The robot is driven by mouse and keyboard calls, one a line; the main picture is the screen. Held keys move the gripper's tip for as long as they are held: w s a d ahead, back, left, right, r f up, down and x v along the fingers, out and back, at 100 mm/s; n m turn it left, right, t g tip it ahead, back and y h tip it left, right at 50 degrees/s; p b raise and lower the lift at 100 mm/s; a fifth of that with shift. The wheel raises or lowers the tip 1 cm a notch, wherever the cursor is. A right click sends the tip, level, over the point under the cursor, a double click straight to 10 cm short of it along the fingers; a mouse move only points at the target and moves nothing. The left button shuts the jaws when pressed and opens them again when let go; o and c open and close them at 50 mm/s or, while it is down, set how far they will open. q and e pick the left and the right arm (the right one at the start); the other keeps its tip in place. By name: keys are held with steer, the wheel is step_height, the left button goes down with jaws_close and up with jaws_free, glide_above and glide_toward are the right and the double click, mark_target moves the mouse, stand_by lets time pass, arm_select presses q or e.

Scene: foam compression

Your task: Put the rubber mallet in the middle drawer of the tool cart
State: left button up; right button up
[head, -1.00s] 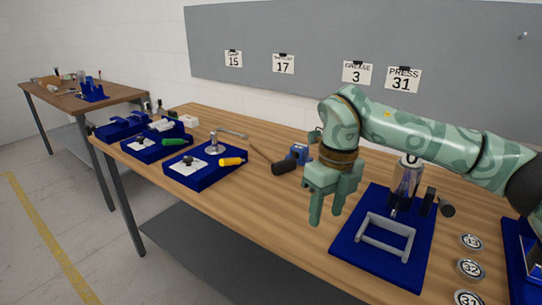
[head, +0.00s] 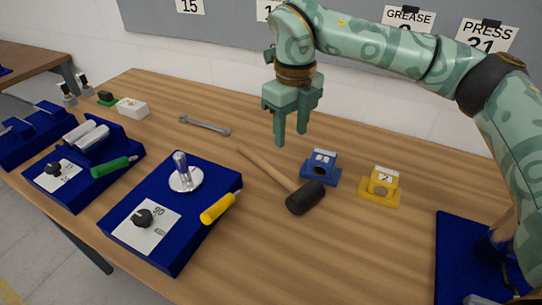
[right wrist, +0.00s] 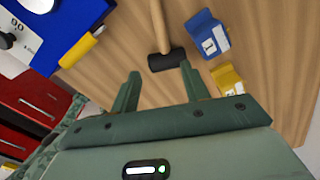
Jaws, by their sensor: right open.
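The rubber mallet has a black head (head: 306,197) and a wooden handle (head: 264,165), and lies flat on the workbench. It also shows in the right wrist view (right wrist: 166,60), ahead of the fingers. My right gripper (head: 292,136) is open and empty. It hangs above the bench, apart from the mallet, over the area beside the handle in the head view. A red drawer unit (right wrist: 28,100) shows at the left of the right wrist view, partly hidden by my own body; I cannot tell which drawer is the middle one. My left gripper is not in view.
A blue block (head: 320,168) and a yellow block (head: 380,187) stand right of the mallet. A wrench (head: 205,125) lies behind. A blue fixture board (head: 150,232) with a yellow-handled tool (head: 220,207) is at the left. The bench front centre is clear.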

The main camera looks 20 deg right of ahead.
steer(key=f+b, duration=0.2)
steer(key=f, duration=0.4)
steer(key=shift+w, duration=0.2)
steer(key=b, duration=0.1)
glide_above(288, 180)
step_height(288, 180, down, 4)
steer(key=shift+w+a+f, duration=0.1)
steer(key=shift+a+f, duration=0.05)
steer(key=shift+f, duration=0.55)
steer(key=f, duration=0.1)
steer(key=f+b, duration=0.1)
steer(key=f, duration=0.1)
steer(key=f+b, duration=0.1)
steer(key=f, duration=0.1)
steer(key=shift+d, duration=0.25)
steer(key=shift+r, duration=0.15)
steer(key=shift+c, duration=0.9)
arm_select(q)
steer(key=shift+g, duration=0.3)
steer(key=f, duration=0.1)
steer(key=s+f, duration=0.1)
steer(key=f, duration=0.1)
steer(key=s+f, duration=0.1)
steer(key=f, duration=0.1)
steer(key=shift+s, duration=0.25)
arm_select(e)
jaws_close()
